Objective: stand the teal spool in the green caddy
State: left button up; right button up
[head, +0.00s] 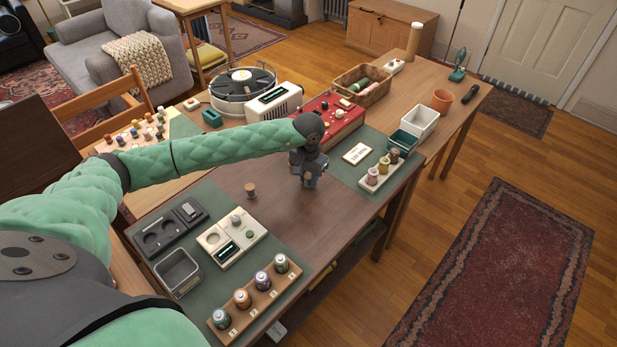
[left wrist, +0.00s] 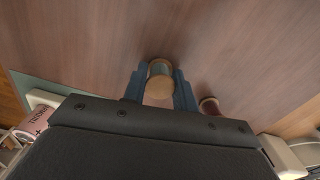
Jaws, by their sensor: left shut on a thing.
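My left gripper (head: 309,180) is low over the bare middle of the brown table. In the left wrist view its blue fingers are shut on the teal spool (left wrist: 160,86). One round wooden end of the spool faces that camera, with a little teal showing behind it. In the head view the gripper mostly hides the spool, and I cannot tell whether it touches the table. The green caddy (head: 403,142) is a small dark green open box at the table's right side, beyond the gripper. My right gripper is not in view.
A wooden-ended spool (head: 251,190) stands left of the gripper. A red case (head: 333,120) is at the back.

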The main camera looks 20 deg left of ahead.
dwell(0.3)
pick_arm(q)
jog(key=o, duration=0.9)
jog(key=shift+o, duration=0.2)
